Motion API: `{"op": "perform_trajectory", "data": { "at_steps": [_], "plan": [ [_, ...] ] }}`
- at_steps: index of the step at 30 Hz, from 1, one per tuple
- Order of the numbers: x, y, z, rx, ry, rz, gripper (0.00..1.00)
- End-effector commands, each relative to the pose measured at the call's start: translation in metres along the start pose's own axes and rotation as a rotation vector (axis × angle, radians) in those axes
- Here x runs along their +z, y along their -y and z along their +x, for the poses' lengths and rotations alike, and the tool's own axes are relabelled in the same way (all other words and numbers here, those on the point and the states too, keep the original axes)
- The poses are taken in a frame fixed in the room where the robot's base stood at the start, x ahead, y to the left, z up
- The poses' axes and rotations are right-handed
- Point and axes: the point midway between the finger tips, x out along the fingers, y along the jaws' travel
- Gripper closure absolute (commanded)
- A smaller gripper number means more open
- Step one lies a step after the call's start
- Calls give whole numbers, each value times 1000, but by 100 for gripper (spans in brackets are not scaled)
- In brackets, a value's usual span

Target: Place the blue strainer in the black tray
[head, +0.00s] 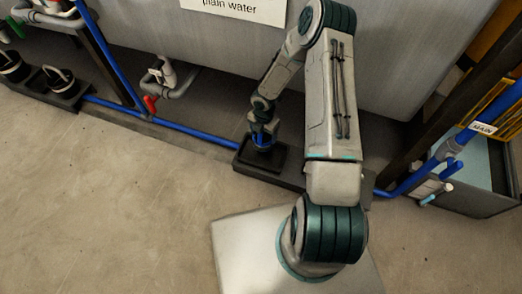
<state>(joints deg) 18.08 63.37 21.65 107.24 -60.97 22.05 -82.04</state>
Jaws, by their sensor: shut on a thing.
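The black tray (246,154) is at the foot of the grey tank, in the middle of the head view. My gripper (263,134) points down over the tray and is shut on the blue strainer (262,145). Only a small bit of the strainer's blue shows below the gripper; the rest is hidden or too small to make out. The strainer is over or in the tray; I cannot tell whether it touches the tray's floor.
The grey tank wall (240,60) with a "plain water" sign (235,8) rises behind the tray. A blue pipe (195,133) runs along the floor. A red-handled valve (150,103) and black pots (57,82) are to the left. A grey bin (480,190) is right. The front floor is clear.

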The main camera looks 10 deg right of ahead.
Motion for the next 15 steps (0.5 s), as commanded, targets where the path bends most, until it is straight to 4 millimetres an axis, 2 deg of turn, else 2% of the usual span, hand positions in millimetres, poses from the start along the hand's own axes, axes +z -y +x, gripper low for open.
{"op": "perform_trajectory", "data": {
  "at_steps": [9, 15],
  "plan": [
    [-2, 1, 50, -2, 0, -34, 47],
    [-2, 0, 68, 0, 1, -34, 47]
  ]
}}
